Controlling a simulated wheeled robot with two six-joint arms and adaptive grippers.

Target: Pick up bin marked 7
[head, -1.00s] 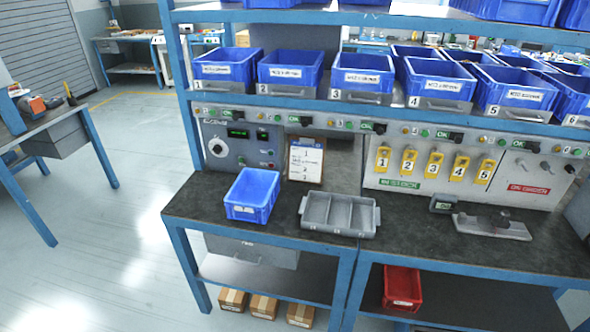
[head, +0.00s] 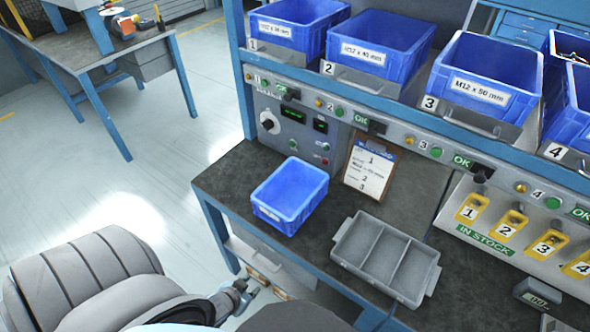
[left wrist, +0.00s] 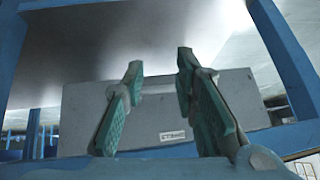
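No bin marked 7 shows in either view. On the shelf in the head view stand blue bins above plates marked 1 (head: 290,22), 2 (head: 380,42), 3 (head: 487,82) and 4 (head: 573,115). My left gripper (head: 246,293) is low at the front of the bench, partly hidden by my arm. In the left wrist view its two teal-padded fingers (left wrist: 160,62) stand apart with nothing between them. My right gripper is in neither view.
On the bench stand an empty blue bin (head: 291,195), a clipboard (head: 370,167) and a grey three-compartment tray (head: 385,259). The left wrist view faces a grey drawer box (left wrist: 165,112) and blue frame posts (left wrist: 290,60).

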